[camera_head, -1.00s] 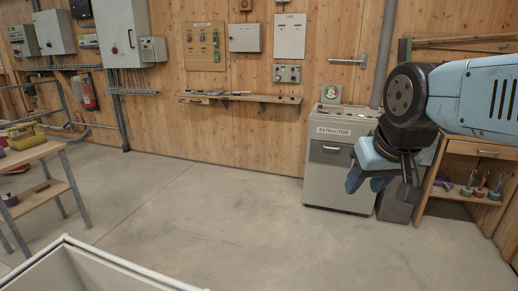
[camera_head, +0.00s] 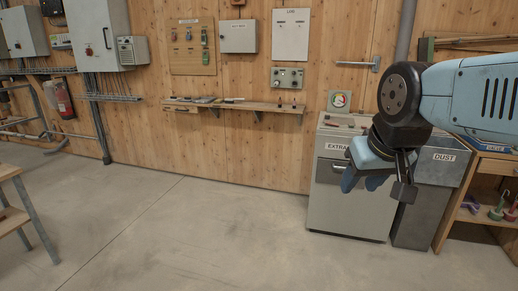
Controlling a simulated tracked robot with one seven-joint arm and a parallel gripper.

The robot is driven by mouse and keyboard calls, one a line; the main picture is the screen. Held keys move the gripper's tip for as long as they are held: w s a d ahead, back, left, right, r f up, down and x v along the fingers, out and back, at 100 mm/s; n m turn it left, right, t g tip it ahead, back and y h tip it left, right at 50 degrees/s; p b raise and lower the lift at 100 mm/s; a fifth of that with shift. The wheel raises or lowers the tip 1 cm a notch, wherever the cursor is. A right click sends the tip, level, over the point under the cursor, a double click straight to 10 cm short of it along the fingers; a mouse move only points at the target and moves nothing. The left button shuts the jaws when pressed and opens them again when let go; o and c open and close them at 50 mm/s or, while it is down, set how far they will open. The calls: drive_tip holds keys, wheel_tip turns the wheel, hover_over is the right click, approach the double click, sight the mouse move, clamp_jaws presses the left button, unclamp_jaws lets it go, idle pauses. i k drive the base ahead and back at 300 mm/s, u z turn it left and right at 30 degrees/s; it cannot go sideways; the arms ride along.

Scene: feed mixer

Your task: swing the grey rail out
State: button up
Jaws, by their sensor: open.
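A short grey rail (camera_head: 355,63) sticks out level on the wood wall, right of the log board, with an upright piece at its right end. More grey rails (camera_head: 22,133) run low at the far left; I cannot tell for sure which one the task names. My gripper (camera_head: 376,188) hangs from my blue arm at the right, in front of the extractor cabinet. It is open, with nothing seen between its fingers. It is well apart from both rails in the picture and hides part of the cabinet front.
The grey extractor cabinet (camera_head: 335,213) and dark dust bin (camera_head: 412,222) stand at the right, beside a wooden bench (camera_head: 492,168). A narrow wall shelf (camera_head: 235,106) is at the back. A shelf rack (camera_head: 30,215) stands at the left edge. The middle floor is clear.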

sight(377, 64)
drive_tip(key=z, duration=0.1)
drive_tip(key=i, duration=1.1)
drive_tip(key=z, duration=0.25)
drive_tip(key=i, duration=1.1)
drive_tip(key=z, duration=0.5)
drive_tip(key=i, duration=1.45)
drive_tip(key=z, duration=0.25)
